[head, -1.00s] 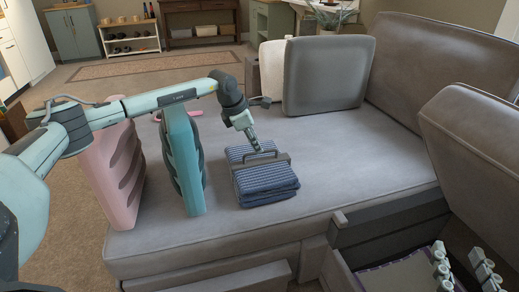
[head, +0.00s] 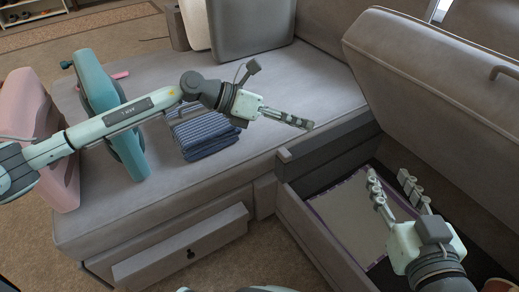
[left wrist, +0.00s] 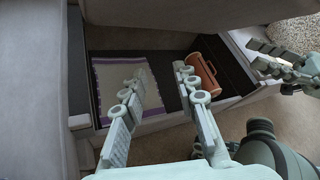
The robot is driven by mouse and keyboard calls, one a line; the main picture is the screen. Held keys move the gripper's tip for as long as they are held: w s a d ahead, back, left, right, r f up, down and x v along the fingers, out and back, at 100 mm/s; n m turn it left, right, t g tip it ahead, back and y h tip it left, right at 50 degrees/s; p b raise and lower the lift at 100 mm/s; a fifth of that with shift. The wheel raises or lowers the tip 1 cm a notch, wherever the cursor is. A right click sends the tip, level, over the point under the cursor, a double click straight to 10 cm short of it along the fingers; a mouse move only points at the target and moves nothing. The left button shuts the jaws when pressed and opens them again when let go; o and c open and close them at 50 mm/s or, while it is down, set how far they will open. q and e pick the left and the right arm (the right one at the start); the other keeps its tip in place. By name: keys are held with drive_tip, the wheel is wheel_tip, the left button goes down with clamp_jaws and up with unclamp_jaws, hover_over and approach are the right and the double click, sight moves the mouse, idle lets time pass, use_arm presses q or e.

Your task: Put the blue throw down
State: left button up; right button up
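The folded blue throw (head: 205,135) lies flat on the grey sofa seat in the head view, partly covered by my left wrist. My left gripper (head: 300,121) is to the right of the throw and apart from it, above the seat's edge. In the left wrist view its two fingers (left wrist: 158,95) are spread with nothing between them. My right gripper (head: 398,188) is over the open storage compartment, its fingers apart and empty; it also shows at the right of the left wrist view (left wrist: 283,66).
The compartment (head: 318,228) has a raised lid (head: 440,85) and holds a cream cloth with a purple border (head: 350,222). A brown cylindrical thing (left wrist: 203,72) is beside the cloth. Teal (head: 98,85) and pink (head: 35,130) panels stand left of the throw. A drawer (head: 185,250) juts out below.

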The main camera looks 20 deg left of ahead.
use_arm(q)
drive_tip(key=s+d+r+n+t+h, duration=0.2)
drive_tip(key=s+d+r+n+t, duration=0.15)
drive_tip(key=r+n+t, duration=0.35)
drive_tip(key=s+d+r+n+t+h, duration=0.25)
drive_tip(key=d+r+n, duration=0.2)
drive_tip(key=n, duration=0.55)
drive_tip(key=s+a+f+n+y, duration=0.3)
drive_tip(key=a+f+n+y, duration=0.2)
drive_tip(key=n, duration=0.6)
drive_tip(key=s+a+f+n+t+y, duration=0.1)
drive_tip(key=s+a+f+n+y, duration=0.3)
drive_tip(key=a+n+y, duration=0.3)
drive_tip(key=f+n+y, duration=0.1)
drive_tip(key=n, duration=0.3)
drive_tip(key=shift+n, duration=0.4)
